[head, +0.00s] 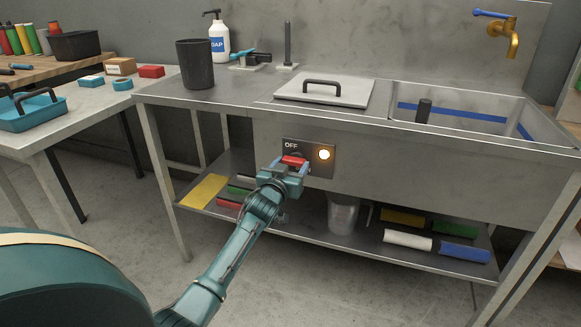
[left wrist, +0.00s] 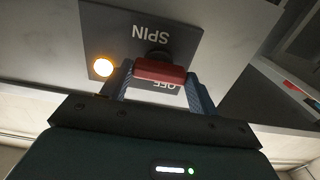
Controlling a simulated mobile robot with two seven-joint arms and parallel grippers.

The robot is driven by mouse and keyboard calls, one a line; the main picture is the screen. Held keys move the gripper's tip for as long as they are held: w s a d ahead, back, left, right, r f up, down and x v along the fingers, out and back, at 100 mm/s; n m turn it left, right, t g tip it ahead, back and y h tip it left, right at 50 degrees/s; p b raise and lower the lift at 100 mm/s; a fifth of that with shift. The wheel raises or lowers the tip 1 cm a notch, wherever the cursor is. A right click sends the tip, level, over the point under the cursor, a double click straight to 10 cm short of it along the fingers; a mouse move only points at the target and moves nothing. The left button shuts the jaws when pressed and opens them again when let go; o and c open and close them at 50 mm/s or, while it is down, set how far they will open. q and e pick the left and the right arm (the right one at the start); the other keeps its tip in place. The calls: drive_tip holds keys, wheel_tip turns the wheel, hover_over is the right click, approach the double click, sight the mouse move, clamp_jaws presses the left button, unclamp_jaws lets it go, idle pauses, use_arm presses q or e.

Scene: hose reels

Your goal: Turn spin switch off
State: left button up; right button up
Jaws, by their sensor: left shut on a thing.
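The switch panel (head: 318,172) is a dark plate on the front of the steel sink unit, marked OFF at its upper left. A lit amber lamp (head: 324,154) is on its right side. My left gripper (head: 291,165) is at the panel, with its blue fingers shut on the red switch handle (head: 293,161). In the left wrist view, the red handle (left wrist: 160,71) lies crosswise between the two fingers, and the panel (left wrist: 190,30) shows the words SPIN and OFF upside down. The lamp (left wrist: 103,67) glows there too. My right gripper is not in view.
The sink unit has a lidded section (head: 325,92), a basin and a brass tap (head: 512,42). A dark bin (head: 195,66) and a soap bottle (head: 218,40) stand at its left end. The lower shelf (head: 300,226) holds several rolls and a clear container (head: 342,213).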

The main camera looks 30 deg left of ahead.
use_arm(q)
drive_tip(key=shift+c, duration=1.2)
drive_tip(key=shift+m, duration=0.4)
drive_tip(key=m+p, duration=0.1)
drive_tip(key=m, duration=0.1)
drive_tip(key=shift+r+m, duration=0.1)
drive_tip(key=shift+m, duration=0.3)
drive_tip(key=m+p, duration=0.1)
drive_tip(key=m, duration=0.4)
drive_tip(key=shift+m, duration=0.3)
drive_tip(key=m, duration=0.3)
drive_tip(key=shift+d+m, duration=0.1)
drive_tip(key=shift+m, duration=0.2)
drive_tip(key=m, duration=0.4)
drive_tip(key=shift+m, duration=0.6)
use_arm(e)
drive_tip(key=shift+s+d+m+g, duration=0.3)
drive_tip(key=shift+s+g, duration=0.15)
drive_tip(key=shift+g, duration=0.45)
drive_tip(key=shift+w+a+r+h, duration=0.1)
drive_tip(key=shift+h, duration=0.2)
